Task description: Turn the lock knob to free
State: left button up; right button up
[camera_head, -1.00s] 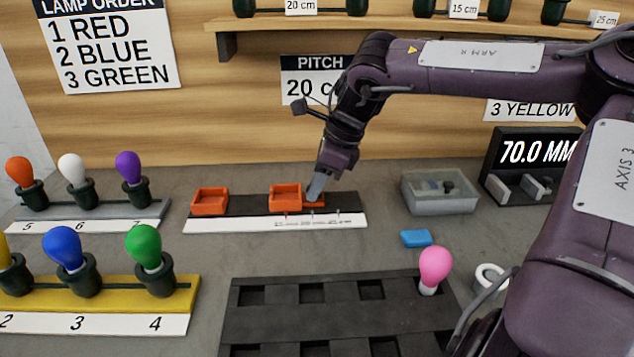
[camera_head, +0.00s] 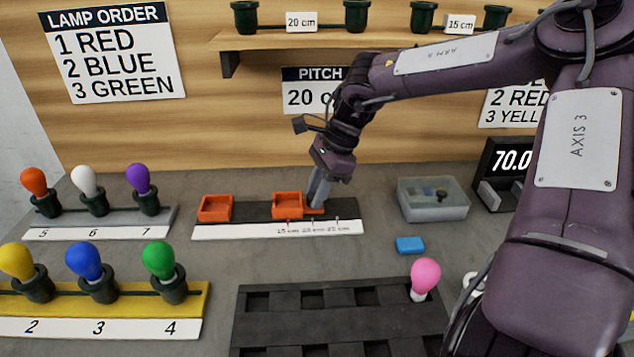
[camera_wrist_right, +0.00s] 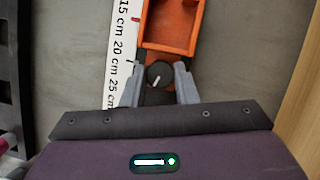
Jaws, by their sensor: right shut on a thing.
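The lock knob (camera_wrist_right: 158,74) is a small dark round knob with a white pointer mark, seen in the right wrist view beside the orange sliding holder (camera_wrist_right: 175,25). The mark slants, its lower end leaning left. My right gripper (camera_wrist_right: 158,82) is shut on the knob, one grey finger on each side. In the head view the right gripper (camera_head: 317,205) comes down at the right end of the sliding holder (camera_head: 287,204) and hides the knob. The holder sits on a dark rail with a white scale strip (camera_head: 270,230). My left gripper is not in view.
A second orange holder (camera_head: 215,208) sits at the rail's left end. A grey bin (camera_head: 433,208), a blue block (camera_head: 410,245) and a display (camera_head: 510,165) stand to the right. A black tray (camera_head: 340,315) with a pink lamp (camera_head: 425,275) is in front.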

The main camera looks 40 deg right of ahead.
jog(key=shift+n, duration=0.6)
jog(key=o, duration=1)
